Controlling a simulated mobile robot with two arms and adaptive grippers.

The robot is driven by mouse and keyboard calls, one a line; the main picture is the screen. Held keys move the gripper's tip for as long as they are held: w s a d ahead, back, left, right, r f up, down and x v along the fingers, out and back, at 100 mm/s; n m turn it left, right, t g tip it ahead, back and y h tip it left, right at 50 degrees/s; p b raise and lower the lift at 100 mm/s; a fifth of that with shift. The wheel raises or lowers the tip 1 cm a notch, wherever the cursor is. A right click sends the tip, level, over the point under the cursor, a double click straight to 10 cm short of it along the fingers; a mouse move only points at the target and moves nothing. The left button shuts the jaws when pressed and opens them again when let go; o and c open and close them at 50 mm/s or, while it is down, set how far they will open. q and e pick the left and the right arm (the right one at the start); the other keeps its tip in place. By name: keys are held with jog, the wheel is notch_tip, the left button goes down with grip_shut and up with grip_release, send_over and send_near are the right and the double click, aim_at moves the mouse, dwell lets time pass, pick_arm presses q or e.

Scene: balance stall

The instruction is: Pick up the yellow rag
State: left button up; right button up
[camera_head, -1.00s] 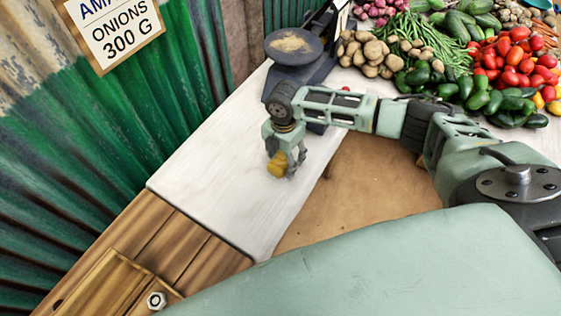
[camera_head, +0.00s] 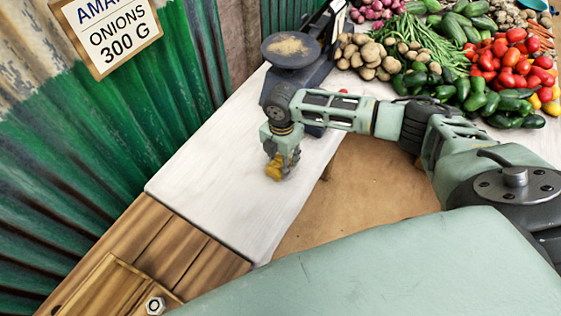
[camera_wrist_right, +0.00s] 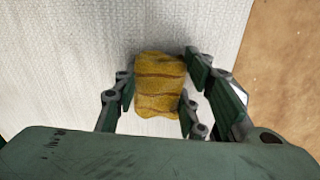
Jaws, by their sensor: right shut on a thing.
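The yellow rag (camera_head: 274,169) is a small bunched cloth; darker brown stripes show on it in the right wrist view (camera_wrist_right: 160,85). My right gripper (camera_head: 281,165) is over the white table top and is shut on the rag. In the right wrist view the fingers of this gripper (camera_wrist_right: 158,92) press on the rag from both sides. I cannot tell whether the rag touches the table or hangs just above it. My left gripper is not in view.
A dark scale (camera_head: 292,50) with a round, dusty pan stands behind the gripper. Potatoes (camera_head: 372,57), red tomatoes (camera_head: 515,60) and green vegetables (camera_head: 478,96) lie at the back right. The white table top (camera_head: 215,165) is clear left of the gripper. A green corrugated wall (camera_head: 110,110) borders it.

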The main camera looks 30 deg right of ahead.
jog(key=r, duration=0.2)
jog(key=d+r, duration=0.1)
jog(key=r, duration=0.1)
jog(key=shift+s+r+b, duration=0.15)
jog(key=shift+s+b, duration=0.05)
jog(key=shift+b, duration=0.15)
jog(key=s+d+r+b, duration=0.1)
jog(key=s+d+r, duration=0.5)
jog(key=d, duration=0.2)
jog(key=shift+d+r, duration=0.3)
jog(key=shift+d, duration=0.05)
jog(key=o, duration=0.5)
jog(key=shift+s, duration=0.1)
jog(key=c, duration=0.5)
